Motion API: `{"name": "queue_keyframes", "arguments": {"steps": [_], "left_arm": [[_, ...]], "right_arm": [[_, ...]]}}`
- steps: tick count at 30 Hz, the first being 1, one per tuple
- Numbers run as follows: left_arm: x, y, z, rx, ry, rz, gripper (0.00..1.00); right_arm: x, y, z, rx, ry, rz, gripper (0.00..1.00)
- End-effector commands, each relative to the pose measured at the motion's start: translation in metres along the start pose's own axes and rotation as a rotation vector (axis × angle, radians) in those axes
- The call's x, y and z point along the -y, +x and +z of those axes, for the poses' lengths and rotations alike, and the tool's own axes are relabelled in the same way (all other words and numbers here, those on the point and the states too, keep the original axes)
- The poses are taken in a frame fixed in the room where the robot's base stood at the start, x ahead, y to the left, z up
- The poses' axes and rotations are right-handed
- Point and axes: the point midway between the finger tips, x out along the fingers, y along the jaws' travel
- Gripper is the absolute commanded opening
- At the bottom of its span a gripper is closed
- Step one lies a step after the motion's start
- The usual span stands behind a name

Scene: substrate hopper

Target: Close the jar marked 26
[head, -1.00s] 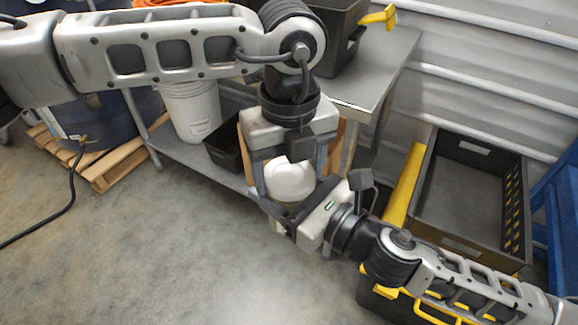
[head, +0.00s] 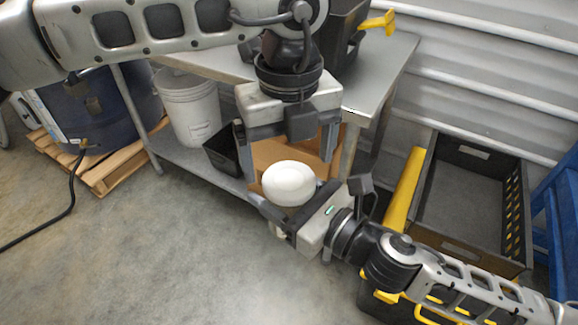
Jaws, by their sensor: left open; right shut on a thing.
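A jar with a round white lid (head: 289,182) on top is held in the air in front of the metal table. My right gripper (head: 290,212) is shut on the jar's body from the lower right. The lid hides most of the body, and no number shows. My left gripper (head: 287,150) is above and behind the lid, pointing down. Its two fingers are spread wide and nothing is between them. I cannot tell whether the lid is fully seated.
A metal table (head: 385,75) with a lower shelf stands behind. On the shelf are a white bucket (head: 190,108), a small black bin (head: 222,150) and a cardboard box (head: 270,152). A dark crate (head: 470,195) is at right. Open floor lies at lower left.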

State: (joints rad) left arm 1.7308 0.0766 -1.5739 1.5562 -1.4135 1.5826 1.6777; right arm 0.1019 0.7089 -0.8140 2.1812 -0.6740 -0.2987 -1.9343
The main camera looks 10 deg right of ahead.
Motion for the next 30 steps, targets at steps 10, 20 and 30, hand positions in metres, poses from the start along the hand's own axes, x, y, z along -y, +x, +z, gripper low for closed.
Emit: {"name": "queue_keyframes", "arguments": {"steps": [10,20,30], "left_arm": [[0.000,-0.007,0.000,0.000,-0.006,0.000,0.87],[0.000,-0.041,0.000,0.001,-0.279,0.001,0.87],[0.000,-0.038,-0.001,-0.001,-0.282,0.002,0.87]], "right_arm": [[0.000,0.000,0.001,0.003,-0.001,0.001,0.00],[0.000,0.000,0.001,0.003,-0.001,0.001,0.00],[0.000,0.000,0.001,0.003,-0.001,0.001,0.00]]}}
